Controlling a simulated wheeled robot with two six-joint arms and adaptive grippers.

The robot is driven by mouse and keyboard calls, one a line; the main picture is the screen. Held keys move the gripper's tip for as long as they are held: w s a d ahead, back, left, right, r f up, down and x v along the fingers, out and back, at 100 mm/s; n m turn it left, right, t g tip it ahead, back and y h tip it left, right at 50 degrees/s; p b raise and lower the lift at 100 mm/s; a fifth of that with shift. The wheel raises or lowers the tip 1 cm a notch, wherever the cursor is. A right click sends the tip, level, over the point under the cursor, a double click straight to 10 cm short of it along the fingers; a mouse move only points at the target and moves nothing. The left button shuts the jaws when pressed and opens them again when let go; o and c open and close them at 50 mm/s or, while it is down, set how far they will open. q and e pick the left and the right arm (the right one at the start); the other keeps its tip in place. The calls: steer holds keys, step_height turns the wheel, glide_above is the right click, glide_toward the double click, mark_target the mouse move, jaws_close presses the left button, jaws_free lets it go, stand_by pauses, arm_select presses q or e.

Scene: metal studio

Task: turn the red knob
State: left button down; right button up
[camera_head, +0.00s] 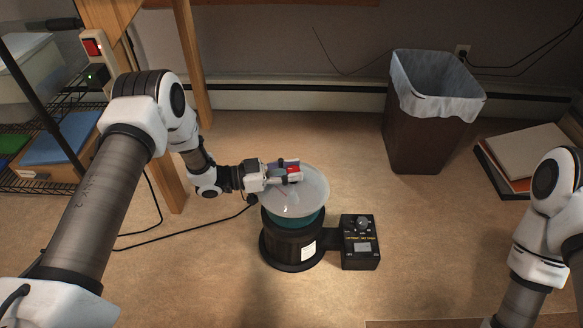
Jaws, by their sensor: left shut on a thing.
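A small red piece, apparently the red knob (293,171), shows between the fingers of my left gripper (287,173). The gripper comes in from the left and is shut on it, over a pale translucent round dish (312,200). The fingers hide part of the knob, and I cannot tell how it joins what is below. The dish sits on a teal and black round base (286,245) on the floor. My right arm shows at the right edge, but its gripper is out of view.
A black control box (360,255) with a grey knob on top stands right of the base. A brown bin (412,130) with a white liner stands at the back. Wire shelves (62,180) and a wooden post are at left. Open floor lies between the base and the bin.

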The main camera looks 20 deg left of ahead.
arm_select(q)
steer(key=shift+m+g+h, duration=0.7)
steer(key=shift+m+g, duration=0.4)
steer(key=shift+g, duration=0.5)
steer(key=c, duration=0.7)
jaws_free()
steer(key=shift+a, duration=0.1)
steer(key=v, duration=1.1)
steer(key=shift+a, duration=0.45)
